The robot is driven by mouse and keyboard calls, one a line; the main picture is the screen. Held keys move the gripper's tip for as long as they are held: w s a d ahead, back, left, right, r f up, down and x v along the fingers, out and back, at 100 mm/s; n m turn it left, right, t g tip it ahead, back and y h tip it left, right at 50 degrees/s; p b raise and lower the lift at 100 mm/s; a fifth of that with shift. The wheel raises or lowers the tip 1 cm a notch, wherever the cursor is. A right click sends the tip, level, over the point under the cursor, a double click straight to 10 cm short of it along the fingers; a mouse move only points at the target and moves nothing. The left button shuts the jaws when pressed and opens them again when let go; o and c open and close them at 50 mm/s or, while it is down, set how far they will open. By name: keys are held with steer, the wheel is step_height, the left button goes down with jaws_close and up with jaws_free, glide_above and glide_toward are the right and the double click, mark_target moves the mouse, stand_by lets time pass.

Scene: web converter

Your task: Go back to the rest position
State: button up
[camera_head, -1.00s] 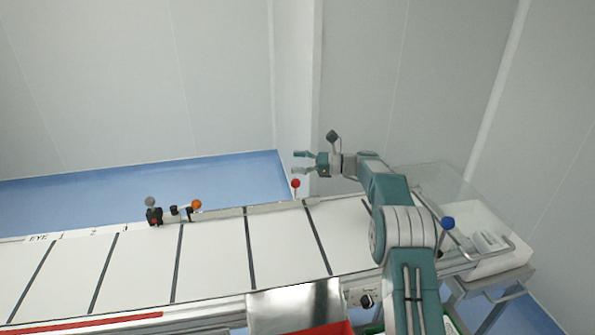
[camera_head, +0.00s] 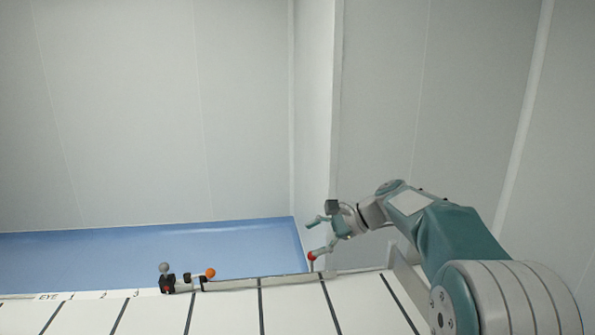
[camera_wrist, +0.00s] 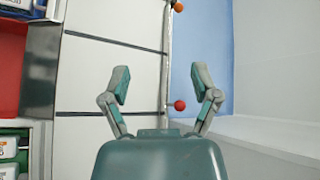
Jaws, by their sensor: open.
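My gripper (camera_head: 316,237) is at the far edge of the white machine table, near its right part, at the end of my teal and grey arm. Its fingers are spread apart and empty. A red ball knob (camera_head: 312,256) on a thin stem stands close to the lower finger in the head view; I cannot tell whether they touch. In the wrist view both fingers of my gripper (camera_wrist: 160,88) show apart, with the red knob (camera_wrist: 180,105) between them toward the right finger and nothing clamped.
The white table (camera_head: 290,307) has dark cross lines. An orange knob (camera_head: 210,272) and a grey knob (camera_head: 164,267) stand along its far edge. A pale wall and blue floor (camera_head: 150,245) lie beyond. Bins (camera_wrist: 12,150) and a metal panel (camera_wrist: 42,70) show at left in the wrist view.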

steer(key=s+d+f+n+t+h, duration=0.1)
steer(key=s+d+n+h, duration=0.2)
steer(key=s, duration=0.8)
steer(key=s+d+f+n+t+h, duration=0.1)
steer(key=s+d+n+h, duration=0.3)
steer(key=s, duration=0.7)
steer(key=s+d+f+n+t+h, duration=0.1)
steer(key=s+d+f+n+h, duration=0.2)
steer(key=s, duration=0.9)
steer(key=shift+d+n+h, duration=0.5)
steer(key=shift+d+n, duration=0.2)
steer(key=shift+n, duration=0.3)
steer(key=shift+w, duration=0.1)
